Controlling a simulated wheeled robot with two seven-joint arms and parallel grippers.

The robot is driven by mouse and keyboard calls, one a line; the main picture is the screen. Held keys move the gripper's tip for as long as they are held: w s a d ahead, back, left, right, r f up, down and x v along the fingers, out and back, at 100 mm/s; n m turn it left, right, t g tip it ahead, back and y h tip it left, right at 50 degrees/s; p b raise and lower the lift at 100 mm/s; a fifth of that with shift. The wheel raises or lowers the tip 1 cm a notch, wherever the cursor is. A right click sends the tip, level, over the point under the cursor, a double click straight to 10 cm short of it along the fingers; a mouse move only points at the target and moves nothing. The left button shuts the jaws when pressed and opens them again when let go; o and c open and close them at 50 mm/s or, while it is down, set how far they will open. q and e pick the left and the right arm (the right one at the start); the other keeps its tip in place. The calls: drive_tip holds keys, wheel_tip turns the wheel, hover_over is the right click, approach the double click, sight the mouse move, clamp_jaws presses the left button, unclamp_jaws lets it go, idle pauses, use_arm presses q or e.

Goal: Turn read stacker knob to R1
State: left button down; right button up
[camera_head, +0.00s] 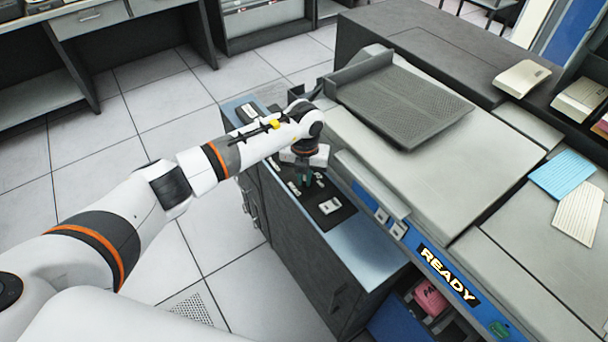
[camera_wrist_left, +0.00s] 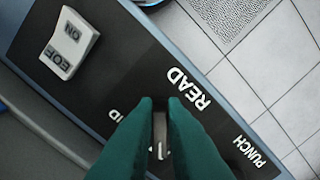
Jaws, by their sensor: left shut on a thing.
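My left gripper (camera_head: 306,178) reaches down from my left arm to the dark control panel (camera_head: 345,213) on the blue-edged machine. In the left wrist view its two green fingers (camera_wrist_left: 161,103) are shut on the small grey read stacker knob (camera_wrist_left: 160,130), standing between them. The knob is mostly hidden by the fingers, so I cannot tell its exact setting. The white READ label (camera_wrist_left: 190,88) lies just beside the fingertips, and PUNCH (camera_wrist_left: 250,152) is farther right. Part of another label, ending in "ID", shows left of the fingers. My right gripper is not in view.
A white EOF/ON rocker switch (camera_wrist_left: 70,42) stands on the same panel, apart from the fingers; it also shows in the head view (camera_head: 330,205). A raised grey ledge (camera_head: 372,185) runs beside the panel. Blue and cream cards (camera_head: 563,175) lie at right. Tiled floor is clear at left.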

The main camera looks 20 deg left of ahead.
sight(305, 180)
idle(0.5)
use_arm(q)
drive_tip(key=c, duration=1.5)
unclamp_jaws()
wheel_tip(305, 180, up, 12)
drive_tip(key=shift+r+b, duration=0.1)
drive_tip(key=shift+b, duration=0.7)
